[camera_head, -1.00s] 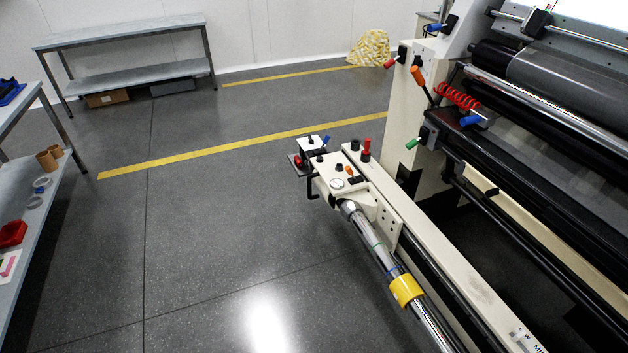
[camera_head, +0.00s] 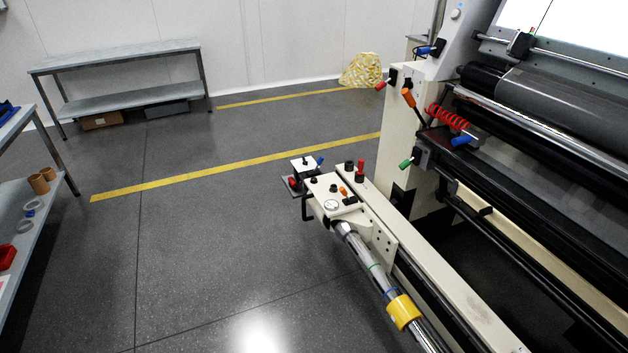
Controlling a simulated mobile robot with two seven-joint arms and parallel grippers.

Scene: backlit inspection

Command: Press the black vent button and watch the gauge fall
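A small round white gauge (camera_head: 331,205) sits on the cream control block at the end of the machine's low rail, in the middle of the picture. Its needle is too small to read. A small black button (camera_head: 333,188) stands on the same block behind the gauge. Other small black knobs are close by, and I cannot tell for certain which one is the vent button. An orange-tipped lever (camera_head: 344,191) is right of the gauge. Neither of my grippers is in view, and nothing touches the block.
The large roll machine (camera_head: 405,120) fills the right side. A steel roller with a yellow collar (camera_head: 403,311) runs towards me below the block. A grey shelf (camera_head: 20,235) stands at the left edge and a bench (camera_head: 120,57) at the back wall. The floor (camera_head: 220,250) left of the block is clear.

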